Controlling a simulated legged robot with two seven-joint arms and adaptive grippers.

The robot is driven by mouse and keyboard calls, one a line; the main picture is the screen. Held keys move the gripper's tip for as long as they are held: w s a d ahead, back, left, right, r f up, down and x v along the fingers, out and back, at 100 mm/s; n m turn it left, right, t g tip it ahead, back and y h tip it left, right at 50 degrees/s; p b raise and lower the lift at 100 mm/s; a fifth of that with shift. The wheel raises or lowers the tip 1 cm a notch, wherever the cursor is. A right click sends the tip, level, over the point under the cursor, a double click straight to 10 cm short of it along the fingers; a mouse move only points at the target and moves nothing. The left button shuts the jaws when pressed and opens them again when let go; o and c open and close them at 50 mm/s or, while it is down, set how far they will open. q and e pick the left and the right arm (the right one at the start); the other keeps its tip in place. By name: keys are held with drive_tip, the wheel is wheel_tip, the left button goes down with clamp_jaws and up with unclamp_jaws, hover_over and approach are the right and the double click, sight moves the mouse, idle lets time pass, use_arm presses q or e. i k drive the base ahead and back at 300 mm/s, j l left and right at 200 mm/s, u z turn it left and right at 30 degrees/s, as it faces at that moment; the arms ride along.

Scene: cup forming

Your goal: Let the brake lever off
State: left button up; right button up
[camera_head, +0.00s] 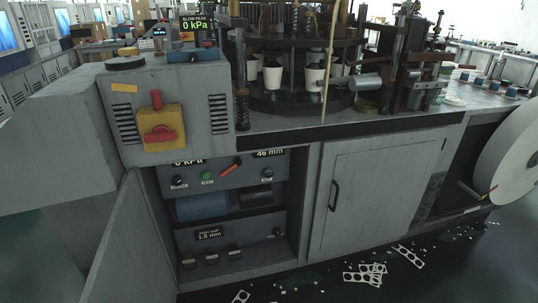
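Several red handles show, and I cannot tell for certain which is the brake lever. An orange-red lever (231,168) slants up to the right on the grey panel inside the open lower cabinet. A red handle (160,134) lies nearly level on a yellow plate (174,117) on the front of the grey control box. A small red upright knob (156,99) sits just above that plate. Neither of my grippers is in view.
The cabinet door (118,250) stands open at the left. A closed door (375,205) is right of the opening. A round turntable (300,100) with white cups stands on top. A large paper roll (510,155) is at the right. Punched scraps (366,273) litter the floor.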

sight(229, 170)
drive_tip(key=i+l+u, duration=0.15)
drive_tip(key=i, duration=0.35)
drive_tip(key=i+l+u, duration=0.2)
drive_tip(key=i, duration=0.3)
drive_tip(key=i+l+u, duration=0.15)
drive_tip(key=i, duration=0.35)
